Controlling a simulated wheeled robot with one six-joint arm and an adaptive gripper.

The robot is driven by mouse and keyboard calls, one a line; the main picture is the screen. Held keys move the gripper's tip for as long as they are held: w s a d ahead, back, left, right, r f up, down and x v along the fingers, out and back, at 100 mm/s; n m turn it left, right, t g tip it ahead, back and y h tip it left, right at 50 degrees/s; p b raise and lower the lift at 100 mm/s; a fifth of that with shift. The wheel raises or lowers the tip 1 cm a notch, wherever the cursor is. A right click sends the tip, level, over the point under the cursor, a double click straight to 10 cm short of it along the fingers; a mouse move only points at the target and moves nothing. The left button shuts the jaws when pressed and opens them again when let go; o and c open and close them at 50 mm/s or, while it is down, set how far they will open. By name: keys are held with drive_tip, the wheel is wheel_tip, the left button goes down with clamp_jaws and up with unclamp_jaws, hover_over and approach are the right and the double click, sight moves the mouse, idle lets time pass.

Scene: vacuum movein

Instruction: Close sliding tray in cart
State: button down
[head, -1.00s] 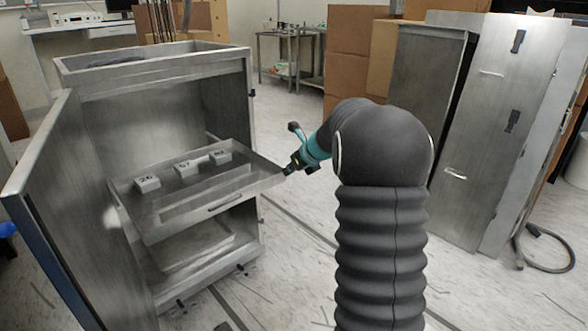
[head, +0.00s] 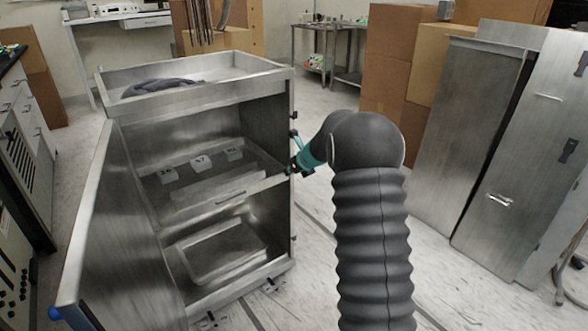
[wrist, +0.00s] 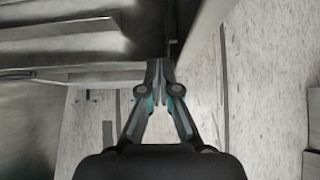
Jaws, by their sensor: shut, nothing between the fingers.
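The metal cart (head: 195,70) stands open at the left in the head view, its door (head: 105,235) swung out to the left. The sliding tray (head: 240,196), a metal shelf with a front handle and several white numbered blocks, now sits mostly or fully inside the cart, its front edge near the cart's front opening. I cannot tell if it is fully in. My gripper (head: 290,170) is at the tray's front right corner, beside the cart's right wall. In the wrist view my gripper (wrist: 158,68) is shut and empty, its fingertips close to the metal edge (wrist: 95,75).
A lower tray (head: 225,250) sits in the cart below. Dark cloth (head: 160,88) lies in the cart's top. Metal panels (head: 460,140) and cardboard boxes (head: 390,70) stand to the right.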

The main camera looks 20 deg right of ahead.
drive_tip(key=shift+w, duration=0.3)
drive_tip(key=shift+s, duration=0.1)
drive_tip(key=s+d+f+v, duration=0.1)
drive_tip(key=s+f+v, duration=0.1)
drive_tip(key=v, duration=1.1)
drive_tip(key=b, duration=0.5)
approach(273, 177)
drive_tip(key=shift+t, duration=0.3)
drive_tip(key=x, duration=0.4)
drive_tip(key=s+f+x, duration=0.1)
drive_tip(key=x, duration=0.1)
drive_tip(key=shift+d, duration=0.1)
drive_tip(key=shift+w+f, duration=0.1)
drive_tip(key=shift+w, duration=0.6)
